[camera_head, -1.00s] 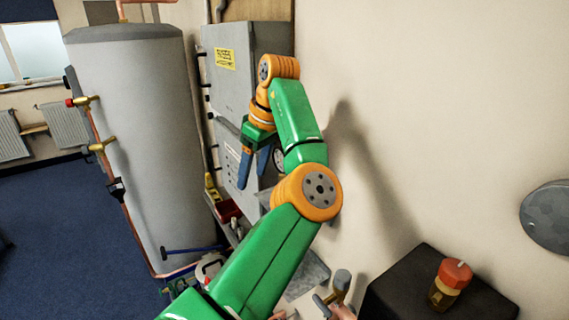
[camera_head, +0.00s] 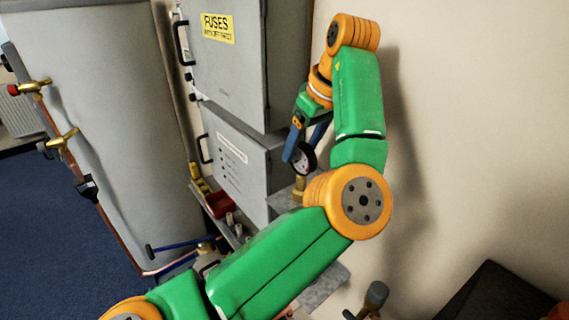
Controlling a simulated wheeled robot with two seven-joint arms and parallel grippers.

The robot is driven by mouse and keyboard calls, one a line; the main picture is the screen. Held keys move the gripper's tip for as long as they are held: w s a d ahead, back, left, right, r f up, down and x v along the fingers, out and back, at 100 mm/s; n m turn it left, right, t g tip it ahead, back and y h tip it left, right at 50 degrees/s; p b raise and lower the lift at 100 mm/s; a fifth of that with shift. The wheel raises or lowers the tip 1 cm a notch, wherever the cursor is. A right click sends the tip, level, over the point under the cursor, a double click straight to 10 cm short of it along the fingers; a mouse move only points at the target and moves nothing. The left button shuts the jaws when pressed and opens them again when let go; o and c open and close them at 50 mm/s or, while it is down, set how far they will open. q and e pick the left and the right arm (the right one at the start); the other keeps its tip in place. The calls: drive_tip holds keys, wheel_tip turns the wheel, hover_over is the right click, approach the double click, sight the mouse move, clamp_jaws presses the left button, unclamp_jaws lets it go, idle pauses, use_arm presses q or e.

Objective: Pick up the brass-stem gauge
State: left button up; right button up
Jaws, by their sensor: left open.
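The brass-stem gauge (camera_head: 304,158) has a round dial with a black rim, and its brass stem (camera_head: 299,188) points down to a grey shelf. It stands upright to the right of the lower grey cabinet. My left gripper (camera_head: 301,152) has blue fingers that point down at the dial, and it is open. One finger passes in front of the dial's left side and the other is at its upper edge. I cannot tell whether the fingers touch the gauge. My right gripper is out of view.
A fuse cabinet (camera_head: 228,75) and a lower grey cabinet (camera_head: 233,165) stand behind the gauge. A grey tank (camera_head: 105,120) with copper pipes and brass valves is at the left. A red bin (camera_head: 219,204) is below the lower cabinet. A hammer-like tool (camera_head: 376,294) is at the bottom.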

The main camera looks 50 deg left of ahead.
sight(298, 169)
use_arm(q)
wheel_tip(298, 169, down, 6)
drive_tip(key=shift+s+r, duration=0.1)
drive_tip(key=shift+r, duration=0.1)
drive_tip(key=shift+a+f, duration=0.25)
drive_tip(key=shift+a, duration=0.3)
drive_tip(key=shift+d+r, duration=0.1)
drive_tip(key=shift+d, duration=0.25)
clamp_jaws()
drive_tip(key=shift+a, duration=0.15)
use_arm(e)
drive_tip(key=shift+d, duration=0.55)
